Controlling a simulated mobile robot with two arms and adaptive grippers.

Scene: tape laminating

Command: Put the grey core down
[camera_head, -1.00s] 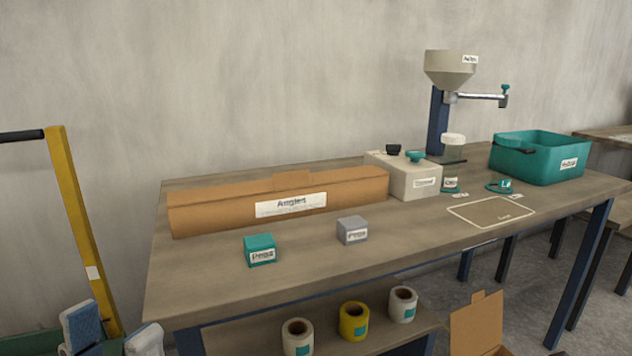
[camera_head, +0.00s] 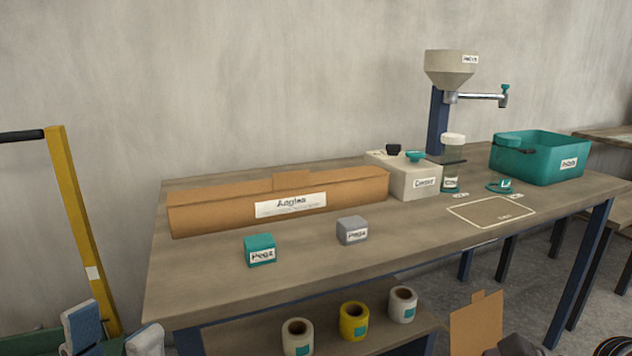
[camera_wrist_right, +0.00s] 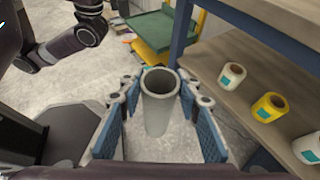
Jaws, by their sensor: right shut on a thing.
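The grey core (camera_wrist_right: 158,118) is a hollow tube with an open round end, seen in the right wrist view. My right gripper (camera_wrist_right: 158,92) is shut on it, with a blue-padded finger on each side. The core is over the concrete floor, beside the table's shelf. The head view does not show the core. My left gripper (camera_head: 112,334) is at the bottom left of the head view, its two blue-padded fingers apart and nothing visible between them.
The workbench (camera_head: 300,255) carries a long cardboard box (camera_head: 225,205), a teal block (camera_head: 260,250), a grey block (camera_head: 352,230) and a teal bin (camera_head: 540,158). Rolls, including a yellow one (camera_head: 353,321), stand on the lower shelf.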

